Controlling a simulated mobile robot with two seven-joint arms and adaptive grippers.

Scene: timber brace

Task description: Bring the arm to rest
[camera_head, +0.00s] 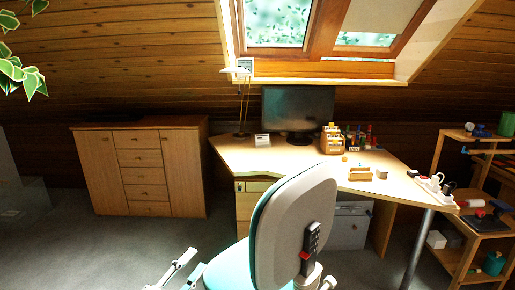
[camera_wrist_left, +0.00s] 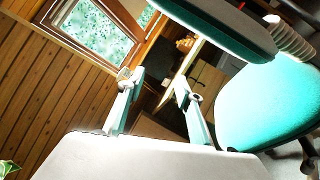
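My left gripper (camera_head: 190,266) shows at the bottom of the head view, left of the office chair. Its two fingers are apart with nothing between them. In the left wrist view the fingers of my left gripper (camera_wrist_left: 160,84) are also spread and empty. The grey-backed chair (camera_head: 292,225) with turquoise upholstery stands in front of the desk, and a dark remote-like object shows on its back. The chair's turquoise seat (camera_wrist_left: 270,105) fills the right of the wrist view, close beside the gripper. I cannot see my right gripper.
The desk (camera_head: 320,165) carries a monitor (camera_head: 298,108), a lamp (camera_head: 242,100) and small items. A wooden cabinet (camera_head: 143,170) stands at the left wall. A shelf (camera_head: 478,200) with tools stands at the right. Carpet at the lower left (camera_head: 90,245) is clear.

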